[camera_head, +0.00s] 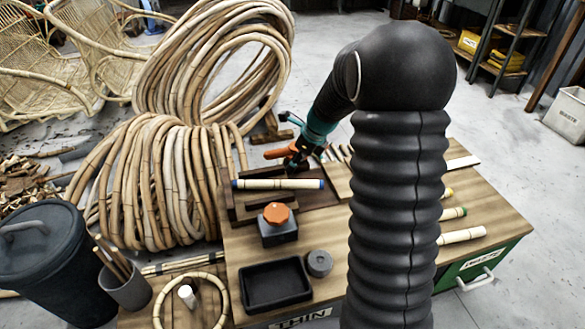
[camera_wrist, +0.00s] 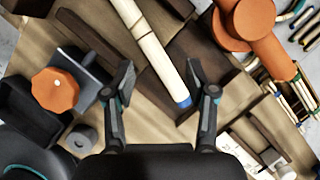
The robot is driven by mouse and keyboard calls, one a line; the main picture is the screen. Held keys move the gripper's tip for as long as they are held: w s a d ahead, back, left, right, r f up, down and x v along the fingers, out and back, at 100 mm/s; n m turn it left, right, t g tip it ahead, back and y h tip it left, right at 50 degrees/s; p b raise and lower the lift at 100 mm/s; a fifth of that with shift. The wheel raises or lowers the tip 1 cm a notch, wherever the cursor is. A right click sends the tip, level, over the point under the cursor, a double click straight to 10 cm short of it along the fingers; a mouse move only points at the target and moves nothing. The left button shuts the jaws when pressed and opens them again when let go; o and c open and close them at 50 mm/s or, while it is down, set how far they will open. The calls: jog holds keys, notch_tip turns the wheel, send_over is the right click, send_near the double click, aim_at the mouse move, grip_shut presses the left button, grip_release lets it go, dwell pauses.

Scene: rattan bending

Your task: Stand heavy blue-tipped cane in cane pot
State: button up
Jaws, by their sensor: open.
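The blue-tipped cane (camera_head: 278,184) is a pale, jointed stick lying level across dark wooden blocks on the bench. It also shows in the wrist view (camera_wrist: 150,45), its blue end between and beyond my fingertips. My gripper (camera_wrist: 162,88) is open and empty, with a finger to each side of the cane's near end. Whether they are level with the cane is unclear. In the head view my gripper's fingers are hard to make out behind the cane. A grey pot (camera_head: 128,288) holding several thin sticks, probably the cane pot, stands at the bench's front left.
A grey block with an orange knob (camera_head: 277,213), a black tray (camera_head: 275,284) and a round grey piece (camera_head: 319,263) stand before the cane. A cane ring (camera_head: 222,305) and a white bottle (camera_head: 187,296) are at front left. Large rattan coils (camera_head: 160,180) stand behind.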

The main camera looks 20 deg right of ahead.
jog(key=v, duration=0.7)
jog(key=s+a+r+n+h, duration=0.1)
jog(key=s+a+r+n, duration=0.2)
jog(key=s+r+n, duration=0.3)
jog(key=s+a+r+n, duration=0.2)
jog(key=s+r+n, duration=0.2)
jog(key=s+n, duration=0.35)
jog(key=s+a+n+t+h, duration=0.1)
jog(key=s+n+t+h, duration=0.1)
jog(key=s+n, duration=1.1)
jog(key=shift+s+a+r, duration=0.15)
jog(key=shift+s+a, duration=0.2)
jog(key=shift+s, duration=1.6)
jog(key=shift+n, duration=0.25)
